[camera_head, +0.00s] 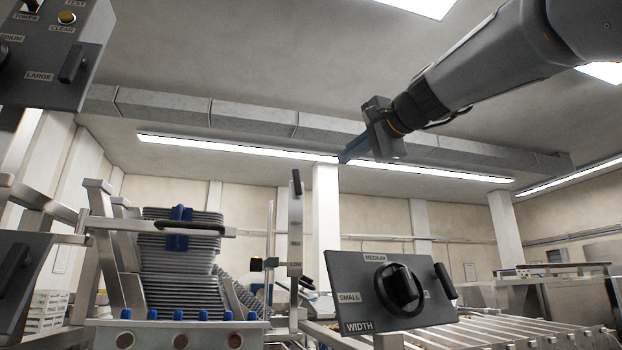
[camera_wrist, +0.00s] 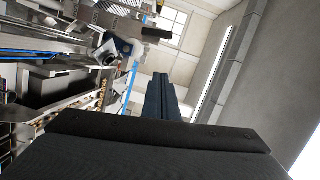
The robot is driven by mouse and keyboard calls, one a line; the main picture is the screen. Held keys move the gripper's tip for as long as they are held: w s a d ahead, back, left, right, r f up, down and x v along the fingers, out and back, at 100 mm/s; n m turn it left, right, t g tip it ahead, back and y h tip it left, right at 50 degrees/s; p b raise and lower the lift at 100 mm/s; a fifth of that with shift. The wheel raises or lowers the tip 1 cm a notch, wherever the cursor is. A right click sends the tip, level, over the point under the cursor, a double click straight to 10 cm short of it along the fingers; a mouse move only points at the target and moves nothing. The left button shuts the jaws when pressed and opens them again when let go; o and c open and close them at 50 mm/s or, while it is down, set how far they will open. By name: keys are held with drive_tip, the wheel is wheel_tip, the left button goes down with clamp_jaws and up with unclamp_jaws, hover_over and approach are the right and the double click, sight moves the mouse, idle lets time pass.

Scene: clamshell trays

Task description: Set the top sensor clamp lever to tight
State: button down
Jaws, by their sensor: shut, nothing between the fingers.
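My gripper (camera_head: 350,152) is raised high in the upper middle of the head view, its fingers pointing down and left. The fingers are together and empty, and they also show in the wrist view (camera_wrist: 162,97). My gripper is well above and to the right of this block, touching nothing.
A grey panel marked WIDTH (camera_head: 360,290) carries a black knob. An upright labelled plate (camera_head: 295,235) has a black handle. A stack of grey trays (camera_head: 178,275) stands at left. Another control panel (camera_head: 50,55) hangs at upper left. The air around my gripper is clear.

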sight(297, 183)
drive_tip(key=w+a+f+p, duration=0.1)
drive_tip(key=w+a+p, duration=0.5)
drive_tip(key=a, duration=0.3)
drive_tip(key=shift+w, duration=0.75)
drive_tip(key=shift+d+f, duration=0.1)
drive_tip(key=shift+f, duration=0.05)
